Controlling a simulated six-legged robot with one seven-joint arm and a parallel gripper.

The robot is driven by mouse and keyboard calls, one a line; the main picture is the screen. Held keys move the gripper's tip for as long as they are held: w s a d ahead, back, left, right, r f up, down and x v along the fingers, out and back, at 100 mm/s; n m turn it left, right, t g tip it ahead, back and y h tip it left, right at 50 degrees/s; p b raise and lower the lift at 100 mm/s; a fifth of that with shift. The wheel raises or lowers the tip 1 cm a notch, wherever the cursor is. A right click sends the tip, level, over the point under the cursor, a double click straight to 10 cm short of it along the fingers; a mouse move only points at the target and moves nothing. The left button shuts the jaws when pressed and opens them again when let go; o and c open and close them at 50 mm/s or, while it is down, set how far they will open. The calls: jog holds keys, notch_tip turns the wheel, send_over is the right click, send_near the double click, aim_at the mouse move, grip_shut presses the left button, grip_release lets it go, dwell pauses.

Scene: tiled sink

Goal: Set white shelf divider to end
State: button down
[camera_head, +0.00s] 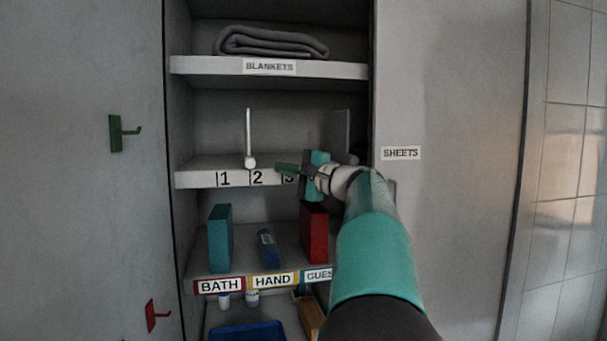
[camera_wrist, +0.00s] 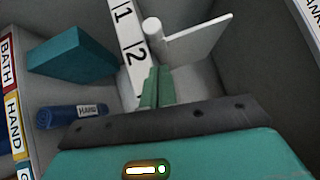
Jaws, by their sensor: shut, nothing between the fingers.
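The white shelf divider (camera_head: 249,138) stands upright on the numbered shelf (camera_head: 196,178), at the mark 2, with a round white knob at its front edge. In the wrist view the divider (camera_wrist: 200,42) shows as a thin white panel with its knob (camera_wrist: 152,27) towards me. My gripper (camera_head: 284,170) is in front of the shelf near the mark 3, to the right of the knob. Its green fingers (camera_wrist: 157,87) are shut and empty, apart from the divider. The mark 3 is partly hidden by my gripper.
A grey panel (camera_head: 341,130) stands at the shelf's right end, partly behind my arm. Below are a teal box (camera_head: 220,237), a blue roll (camera_head: 268,247) and a red box (camera_head: 314,232). A folded blanket (camera_head: 270,42) lies above. Cabinet walls bound both sides.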

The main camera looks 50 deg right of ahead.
jog(key=w+a, duration=0.2)
jog(key=a, duration=0.1)
jog(key=shift+w+r, duration=0.2)
jog(key=shift+r, duration=0.1)
jog(key=w+a, duration=0.9)
jog(key=a, duration=0.5)
jog(key=shift+w, duration=0.2)
jog(key=shift+w+a, duration=0.1)
jog(key=shift+a, duration=0.1)
jog(key=shift+d, duration=0.1)
